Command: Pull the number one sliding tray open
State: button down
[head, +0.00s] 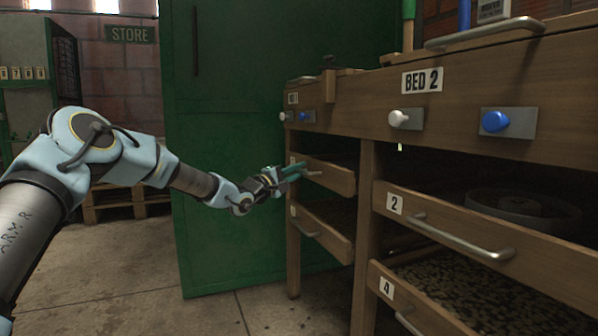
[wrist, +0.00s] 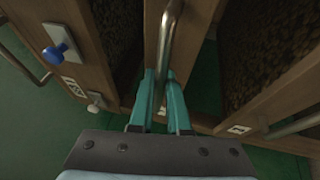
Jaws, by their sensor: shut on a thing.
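The upper tray in the left bay of the wooden cabinet, which I take as the number one tray (head: 335,178), has a brown wooden front with a metal bar handle. Its label is mostly hidden in the head view. My gripper (head: 300,172) reaches its handle from the left. In the wrist view, the teal fingers of my gripper (wrist: 163,76) are shut on the metal handle (wrist: 168,40), which runs between them. The tray front (wrist: 152,35) lies just beyond the fingers. How far out the tray stands is hard to tell.
A lower tray (head: 318,232) sits beneath it. Tray 2 (head: 480,247) and tray 4 (head: 420,310) are at the right with bar handles. Blue and white knobs line the BED 2 panel (head: 450,90). A green cabinet (head: 230,200) stands behind my gripper. Floor at lower left is clear.

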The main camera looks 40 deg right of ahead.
jog(key=shift+a, duration=0.15)
jog(key=w+a+p, duration=0.4)
jog(key=a+p, duration=0.2)
jog(key=a, duration=0.4)
jog(key=w+a+p, duration=0.4)
jog(key=a+p, duration=0.2)
jog(key=a, duration=0.5)
jog(key=w+a+p, duration=0.4)
jog(key=a+p, duration=0.2)
jog(key=a, duration=0.4)
jog(key=shift+w+a, duration=0.15)
jog(key=shift+a, duration=0.15)
jog(key=c, duration=1.2)
grip_release()
jog(key=shift+o, duration=0.2)
jog(key=a+f+p, duration=0.2)
jog(key=a, duration=0.8)
jog(key=shift+a, duration=0.3)
